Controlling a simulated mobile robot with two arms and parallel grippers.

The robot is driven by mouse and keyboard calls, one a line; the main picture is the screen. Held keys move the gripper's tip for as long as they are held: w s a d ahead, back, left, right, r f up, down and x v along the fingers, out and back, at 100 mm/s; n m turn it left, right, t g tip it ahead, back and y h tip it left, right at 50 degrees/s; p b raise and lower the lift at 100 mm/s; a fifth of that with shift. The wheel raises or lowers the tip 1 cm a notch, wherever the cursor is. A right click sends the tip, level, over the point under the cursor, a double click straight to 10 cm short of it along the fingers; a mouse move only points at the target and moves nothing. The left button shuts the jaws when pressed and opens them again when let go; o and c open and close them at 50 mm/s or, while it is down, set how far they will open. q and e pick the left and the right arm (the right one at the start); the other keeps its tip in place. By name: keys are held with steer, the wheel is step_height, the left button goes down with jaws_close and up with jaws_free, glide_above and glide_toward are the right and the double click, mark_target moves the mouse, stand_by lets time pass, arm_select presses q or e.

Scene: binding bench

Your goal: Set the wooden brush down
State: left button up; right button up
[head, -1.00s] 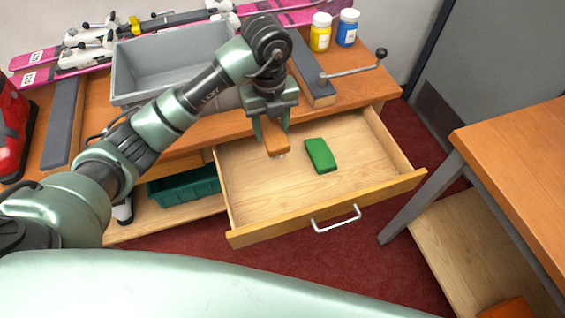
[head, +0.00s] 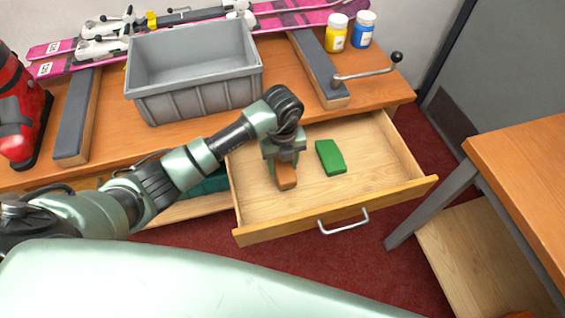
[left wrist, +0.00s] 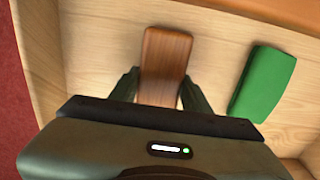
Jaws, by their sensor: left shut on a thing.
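The wooden brush (head: 287,179) is a brown block with a wood grain, held by my left gripper (head: 286,166) inside the open drawer (head: 350,198). In the left wrist view the brush (left wrist: 165,62) sits between the two dark fingers of the left gripper (left wrist: 160,90), which are shut on it. I cannot tell for sure whether its underside touches the drawer floor. A green block (head: 330,157) lies on the drawer floor to the right of the brush, apart from it; it also shows in the left wrist view (left wrist: 263,84). My right gripper is not in view.
A grey bin (head: 195,85), pink skis (head: 285,17), yellow bottle (head: 336,36) and blue bottle (head: 363,32) stand on the bench above the drawer. A red boot (head: 20,110) is at the far left. The drawer's front right floor is clear.

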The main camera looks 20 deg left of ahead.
mark_target(283, 164)
arm_select(q)
steer(key=shift+f, duration=0.1)
steer(key=o, duration=1.3)
step_height(283, 164, up, 12)
steer(key=shift+r+b, duration=0.15)
steer(key=shift+b, duration=0.25)
